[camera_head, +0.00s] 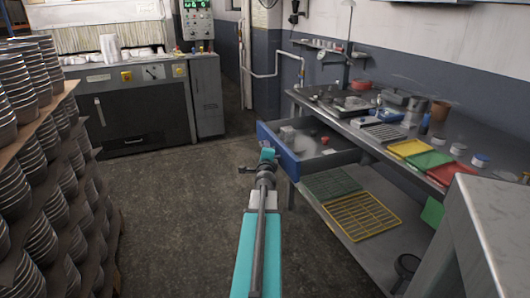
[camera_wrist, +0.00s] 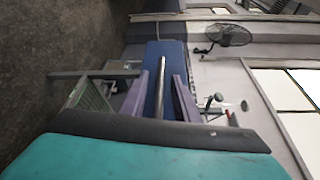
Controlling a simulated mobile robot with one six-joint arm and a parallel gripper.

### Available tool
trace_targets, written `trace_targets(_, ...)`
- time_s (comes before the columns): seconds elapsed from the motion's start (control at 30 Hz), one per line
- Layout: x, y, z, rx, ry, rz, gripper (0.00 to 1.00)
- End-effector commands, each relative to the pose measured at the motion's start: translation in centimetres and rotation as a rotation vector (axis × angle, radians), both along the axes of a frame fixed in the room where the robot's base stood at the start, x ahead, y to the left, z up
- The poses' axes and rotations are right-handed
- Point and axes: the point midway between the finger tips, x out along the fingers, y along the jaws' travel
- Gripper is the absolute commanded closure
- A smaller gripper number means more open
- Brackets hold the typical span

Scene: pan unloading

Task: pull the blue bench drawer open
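The blue drawer (camera_head: 281,152) of the workbench stands pulled out, its inside showing from above. Its blue front (camera_wrist: 165,50) also fills the middle of the wrist view, with a thin metal bar handle (camera_wrist: 187,102) on it. My gripper (camera_head: 267,156) is at the outer side of the drawer front. In the wrist view its two purple-grey fingers (camera_wrist: 163,85) stand apart, with the blue front and part of the bar showing between them. No firm hold on the bar can be seen.
The workbench (camera_head: 460,130) carries tools and yellow, green and red trays. A yellow rack (camera_head: 362,215) lies on its lower shelf. Stacked pans (camera_head: 40,190) stand at left, a grey cabinet (camera_head: 485,230) at front right. The floor (camera_head: 175,210) before the drawer is clear.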

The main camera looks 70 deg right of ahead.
Motion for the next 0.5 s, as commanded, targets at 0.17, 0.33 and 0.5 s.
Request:
trace_targets(0.17, -0.3, 0.8, 0.1, 0.000, 0.000, 0.000, 0.72)
trace_targets(0.33, -0.8, 2.1, 0.2, 0.000, 0.000, 0.000, 0.72)
trace_targets(0.5, -1.4, 3.5, 0.3, 0.000, 0.001, 0.000, 0.72)
